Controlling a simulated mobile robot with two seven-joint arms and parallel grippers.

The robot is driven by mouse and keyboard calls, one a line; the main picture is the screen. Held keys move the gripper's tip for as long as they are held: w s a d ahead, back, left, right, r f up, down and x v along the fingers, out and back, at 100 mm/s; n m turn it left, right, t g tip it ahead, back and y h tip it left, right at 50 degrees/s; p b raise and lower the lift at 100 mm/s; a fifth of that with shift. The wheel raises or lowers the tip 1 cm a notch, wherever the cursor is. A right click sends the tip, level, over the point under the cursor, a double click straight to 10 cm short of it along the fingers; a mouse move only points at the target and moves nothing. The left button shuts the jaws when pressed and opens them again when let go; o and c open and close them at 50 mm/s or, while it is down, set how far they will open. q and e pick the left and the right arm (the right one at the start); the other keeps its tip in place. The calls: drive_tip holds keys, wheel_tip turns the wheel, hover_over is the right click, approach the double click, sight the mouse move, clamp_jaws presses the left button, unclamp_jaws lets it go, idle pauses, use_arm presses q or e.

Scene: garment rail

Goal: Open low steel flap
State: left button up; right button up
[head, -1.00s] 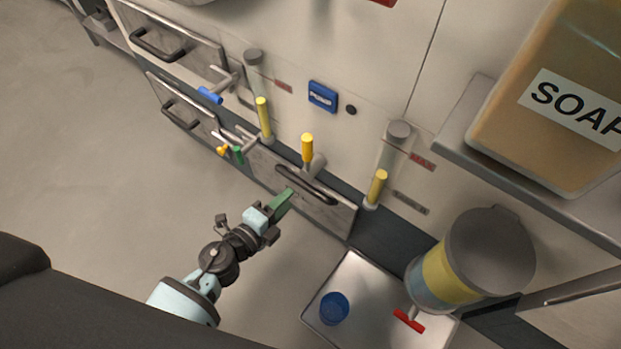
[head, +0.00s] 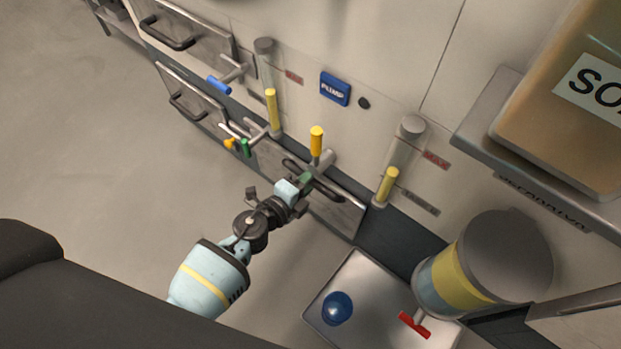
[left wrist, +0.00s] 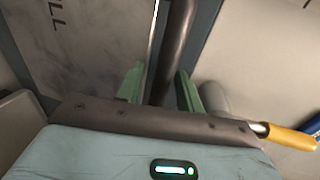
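The low steel flap (head: 345,216) is a grey metal panel low on the wall, and it looks closed. Its dark bar handle (head: 331,191) runs along its upper part. My left gripper (head: 306,181), with green fingers, is at this handle and hides part of it. In the left wrist view the handle (left wrist: 177,45) passes between the two open fingers (left wrist: 160,88), in front of the flap (left wrist: 90,45). A gap shows beside the left finger; contact on the right is unclear. My right gripper is not in view.
A yellow-handled lever (head: 317,142) sticks out just above the flap. Gauge tubes with yellow floats (head: 387,187) flank it. Floor at left is clear.

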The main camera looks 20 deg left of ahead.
use_arm(q)
clamp_jaws()
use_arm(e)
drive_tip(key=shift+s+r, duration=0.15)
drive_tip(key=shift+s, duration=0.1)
use_arm(q)
drive_tip(key=shift+s, duration=0.15)
